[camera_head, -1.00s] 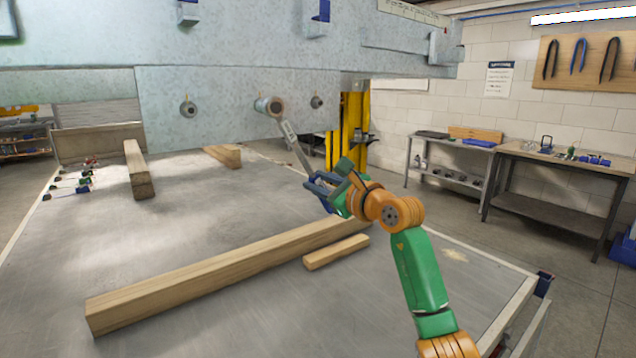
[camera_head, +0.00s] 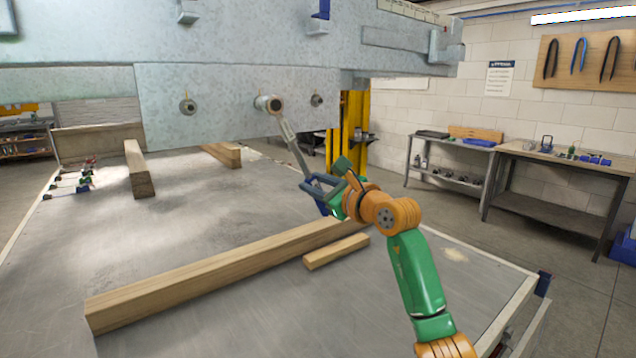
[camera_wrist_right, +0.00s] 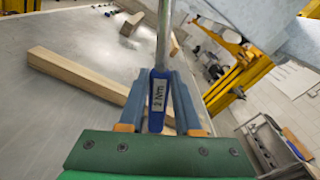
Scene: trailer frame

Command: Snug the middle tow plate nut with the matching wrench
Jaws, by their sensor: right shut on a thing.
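My right gripper (camera_head: 326,190) is shut on a wrench (camera_head: 294,147), with its blue handle between the fingers. In the right wrist view the wrench (camera_wrist_right: 158,98) runs straight up from between the fingers of the gripper (camera_wrist_right: 160,88), and its label seems to read "2 Nm". The wrench's head is at the middle nut (camera_head: 267,104) on the grey tow plate (camera_head: 225,125). The head covers part of that nut, and I cannot tell how fully it is seated. A left nut (camera_head: 187,106) and a right nut (camera_head: 316,100) show uncovered. My left gripper is not in view.
A long timber (camera_head: 220,270) and a short block (camera_head: 336,251) lie on the metal table (camera_head: 230,320) below the arm. Two more timbers (camera_head: 139,170) (camera_head: 222,154) lie farther back. Several small tools (camera_head: 75,182) lie at the left. A yellow post (camera_head: 350,125) stands behind the plate.

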